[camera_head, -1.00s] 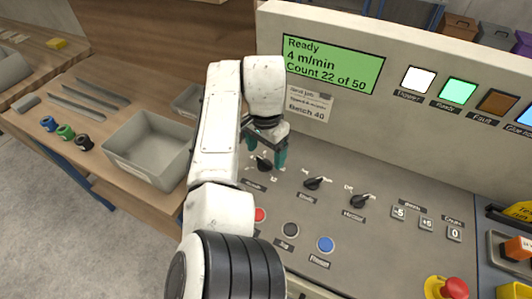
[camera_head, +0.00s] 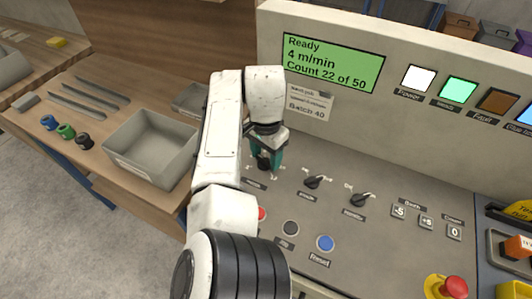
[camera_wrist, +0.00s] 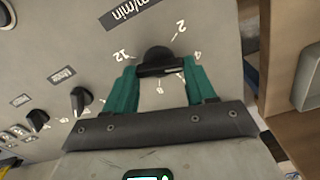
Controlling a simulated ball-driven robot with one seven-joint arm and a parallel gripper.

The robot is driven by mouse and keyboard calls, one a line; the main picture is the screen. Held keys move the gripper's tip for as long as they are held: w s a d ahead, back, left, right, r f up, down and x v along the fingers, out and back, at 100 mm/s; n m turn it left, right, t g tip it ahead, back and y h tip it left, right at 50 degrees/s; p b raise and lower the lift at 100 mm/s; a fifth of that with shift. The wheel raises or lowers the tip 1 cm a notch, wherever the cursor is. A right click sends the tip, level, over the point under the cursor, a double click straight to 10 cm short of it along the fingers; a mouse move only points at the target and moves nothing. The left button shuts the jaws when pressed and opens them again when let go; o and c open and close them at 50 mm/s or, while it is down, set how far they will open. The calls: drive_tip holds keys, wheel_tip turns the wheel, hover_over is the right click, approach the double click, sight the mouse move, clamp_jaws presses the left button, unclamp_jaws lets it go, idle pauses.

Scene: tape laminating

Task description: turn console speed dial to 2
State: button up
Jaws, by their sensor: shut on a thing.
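The speed dial is a black knob (camera_wrist: 157,56) on the grey console panel (camera_head: 300,225), with printed marks including 2, 4 and 12 around it in the wrist view. My gripper (camera_wrist: 160,74) has one teal finger on each side of the knob's dark bar and is shut on it. In the head view my gripper (camera_head: 268,160) hides most of the dial (camera_head: 263,164). Which mark the pointer is at cannot be told. The green display (camera_head: 333,62) reads "Ready", "4 m/min", "Count 22 of 50".
Two more black knobs, one in the middle (camera_head: 314,182) and one further right (camera_head: 361,199), sit right of the dial. A black button (camera_head: 290,229), a blue button (camera_head: 325,243) and a red emergency button (camera_head: 454,287) are nearer. A grey bin (camera_head: 150,150) stands on the wooden bench at left.

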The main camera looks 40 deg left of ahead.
drive_tip(key=shift+c, duration=1)
drive_tip(key=n+p, duration=0.1)
drive_tip(key=n, duration=0.1)
drive_tip(key=shift+r+n+p, duration=0.15)
drive_tip(key=shift+n+p, duration=0.25)
drive_tip(key=n+p, duration=0.1)
drive_tip(key=n, duration=0.3)
drive_tip(key=shift+a, duration=0.1)
drive_tip(key=shift+a+n+p, duration=0.1)
drive_tip(key=shift+n+p, duration=0.45)
drive_tip(key=shift+n, duration=0.95)
drive_tip(key=o, duration=1)
drive_tip(key=shift+o, duration=0.2)
